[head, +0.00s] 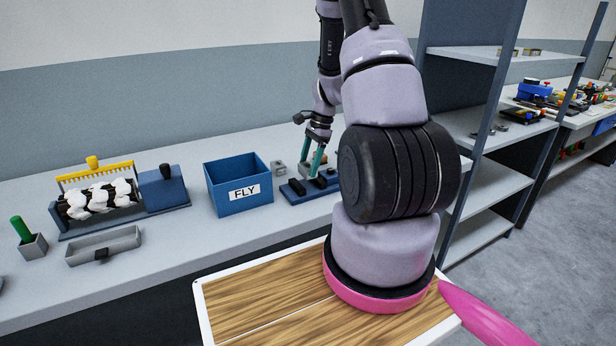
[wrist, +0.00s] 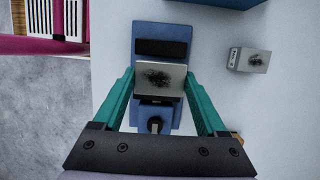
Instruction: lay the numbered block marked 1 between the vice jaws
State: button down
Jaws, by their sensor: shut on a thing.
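My gripper (wrist: 160,78) is shut on a grey block (wrist: 160,70), with one teal finger on each side of it. The block's top has a dark smudge; I cannot read a number on it. In the wrist view it covers the space between the two dark jaws of the blue vice (wrist: 171,30). I cannot tell whether it rests on the vice or hangs just above it. In the head view my gripper (head: 314,172) points down at the vice (head: 293,197), and the held block is hard to make out.
A second grey block (wrist: 249,60) stands on the bench right of the vice in the wrist view, its side mark unreadable. A blue FLY bin (head: 238,208) stands left of the vice in the head view. A carding roller unit (head: 165,190) and grey tray (head: 104,246) are farther left.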

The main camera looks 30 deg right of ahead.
jog(key=shift+f, duration=2.05)
grip_release()
jog(key=shift+f, duration=0.15)
